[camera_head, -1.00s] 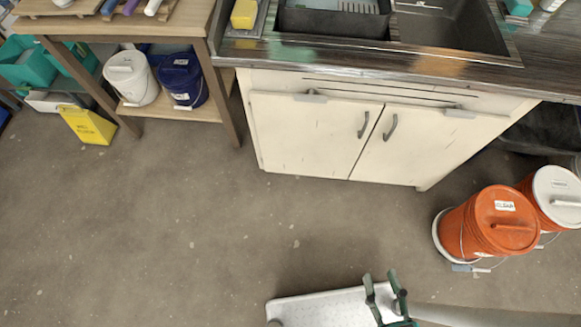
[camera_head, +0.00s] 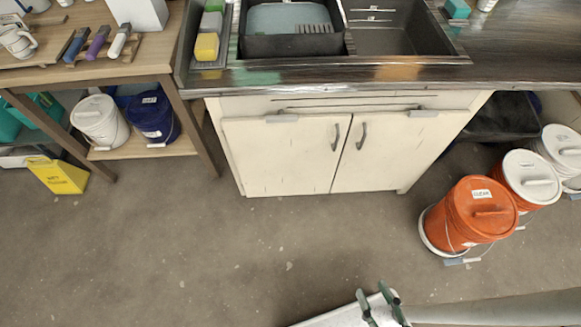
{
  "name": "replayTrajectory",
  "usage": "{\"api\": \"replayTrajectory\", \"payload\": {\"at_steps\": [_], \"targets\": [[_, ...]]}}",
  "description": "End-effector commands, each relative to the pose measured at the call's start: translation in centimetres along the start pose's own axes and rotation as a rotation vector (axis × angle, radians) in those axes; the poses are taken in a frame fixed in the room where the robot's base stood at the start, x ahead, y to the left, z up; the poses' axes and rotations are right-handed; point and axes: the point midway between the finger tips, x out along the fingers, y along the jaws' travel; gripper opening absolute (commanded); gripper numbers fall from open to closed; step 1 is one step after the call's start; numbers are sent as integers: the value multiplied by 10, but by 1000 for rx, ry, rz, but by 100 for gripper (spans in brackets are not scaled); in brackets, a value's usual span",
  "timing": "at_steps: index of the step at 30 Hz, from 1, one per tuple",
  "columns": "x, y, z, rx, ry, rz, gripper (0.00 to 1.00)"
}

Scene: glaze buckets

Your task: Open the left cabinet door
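The cream cabinet stands under the sink counter, with its left door (camera_head: 279,157) and right door (camera_head: 391,150) both shut. The left door's grey handle (camera_head: 336,137) is upright near the middle seam, beside the right door's handle (camera_head: 361,135). My gripper (camera_head: 376,303) is at the bottom edge of the picture, with its two green-grey fingers spread apart and nothing visible between them. It is well short of the cabinet, over the floor in the picture, and touches neither door. Its lower part is cut off by the frame.
Orange buckets (camera_head: 480,210) with lids stand on the floor right of the cabinet. A wooden table (camera_head: 110,72) with a white bucket (camera_head: 100,121) and a blue bucket (camera_head: 153,117) on its shelf is at left, near a yellow floor sign (camera_head: 58,175). The floor before the cabinet is clear.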

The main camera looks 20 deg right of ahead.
Motion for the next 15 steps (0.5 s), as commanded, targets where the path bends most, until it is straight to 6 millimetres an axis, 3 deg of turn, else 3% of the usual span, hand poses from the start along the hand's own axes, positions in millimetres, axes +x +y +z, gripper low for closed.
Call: {"api": "replayTrajectory", "payload": {"at_steps": [7, 15], "targets": [[32, 4, 28, 7, 47, 21, 38], [108, 18, 77, 18, 133, 84, 38]]}}
